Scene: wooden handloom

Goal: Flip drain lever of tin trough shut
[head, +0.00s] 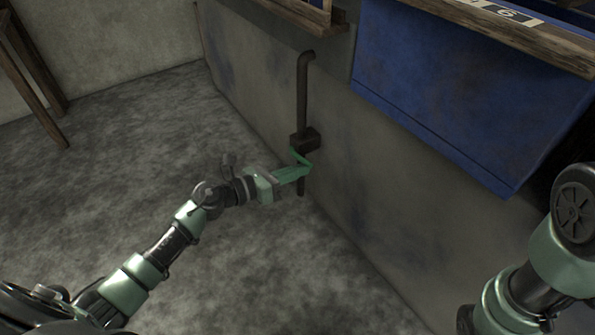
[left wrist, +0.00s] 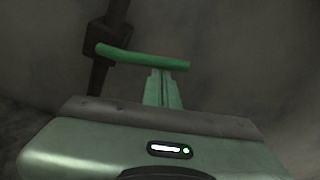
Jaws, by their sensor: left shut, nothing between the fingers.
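The drain lever (head: 300,157) is a thin green bar at the dark valve block (head: 304,138) on a drain pipe (head: 303,95). The pipe runs down the tall grey side (head: 255,85), which may be the trough. In the left wrist view the lever (left wrist: 150,59) lies nearly level, reaching right from the dark block (left wrist: 101,40). My left gripper (head: 303,172) is shut and empty, its tips close below the lever. In the wrist view its fingers (left wrist: 162,88) end at the bar's lower edge. I cannot tell whether they touch. My right gripper is out of view.
A large blue panel (head: 450,95) juts out at the upper right, with a wooden beam (head: 510,35) above it. Wooden legs (head: 30,75) stand at the far left. The grey floor (head: 100,160) is clear left of the pipe. My right arm is at lower right.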

